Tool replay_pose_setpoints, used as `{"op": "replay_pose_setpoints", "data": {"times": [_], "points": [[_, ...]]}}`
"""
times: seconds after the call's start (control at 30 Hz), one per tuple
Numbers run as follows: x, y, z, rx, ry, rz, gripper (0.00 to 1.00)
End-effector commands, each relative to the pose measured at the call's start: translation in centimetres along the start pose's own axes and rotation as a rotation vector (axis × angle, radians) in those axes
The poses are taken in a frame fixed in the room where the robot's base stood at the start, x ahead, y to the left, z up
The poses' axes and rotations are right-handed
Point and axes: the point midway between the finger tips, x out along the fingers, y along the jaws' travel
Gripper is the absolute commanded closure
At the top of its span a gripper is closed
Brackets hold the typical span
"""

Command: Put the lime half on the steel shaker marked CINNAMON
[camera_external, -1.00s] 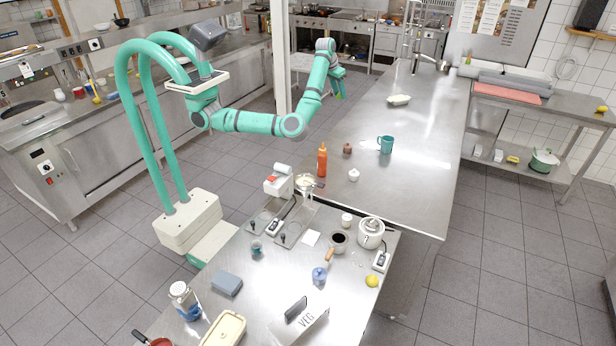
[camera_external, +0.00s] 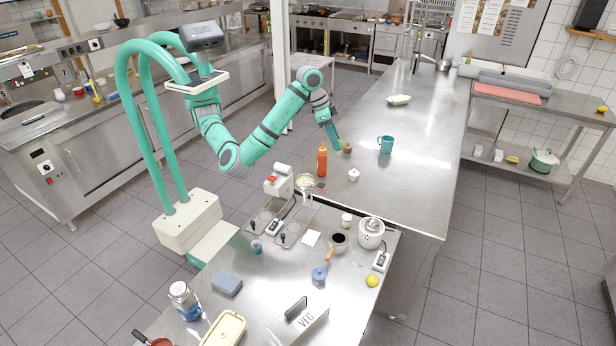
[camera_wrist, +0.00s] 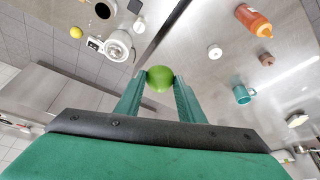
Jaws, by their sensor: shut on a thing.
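My gripper (camera_wrist: 160,82) is shut on the green lime half (camera_wrist: 160,76), which shows as a rounded green shape between the fingertips in the wrist view. In the external view my gripper (camera_external: 338,147) hangs over the left side of the long steel table, close to a small brown pot (camera_external: 347,148). I cannot tell the gap between them. No CINNAMON marking is readable in either view, so I cannot tell which thing is the steel shaker.
An orange squeeze bottle (camera_external: 322,160), a white lidded pot (camera_external: 353,175) and a teal mug (camera_external: 386,144) stand around my gripper on the long table (camera_external: 420,170). The nearer counter (camera_external: 265,290) is cluttered. The long table's right side is mostly clear.

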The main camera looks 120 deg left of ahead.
Motion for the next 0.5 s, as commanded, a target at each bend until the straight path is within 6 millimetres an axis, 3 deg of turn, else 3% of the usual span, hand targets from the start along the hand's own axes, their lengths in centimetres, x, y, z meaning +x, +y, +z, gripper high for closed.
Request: {"op": "replay_pose_setpoints", "data": {"times": [0.03, 0.2, 0.5], "points": [[-0.5, 2.4, 1.1, 0.035, 0.0, 0.014, 0.87], [-2.1, 9.1, 5.1, 0.139, 0.0, 0.057, 0.87], [-5.6, 19.4, 13.6, 0.317, 0.0, 0.131, 0.87]]}}
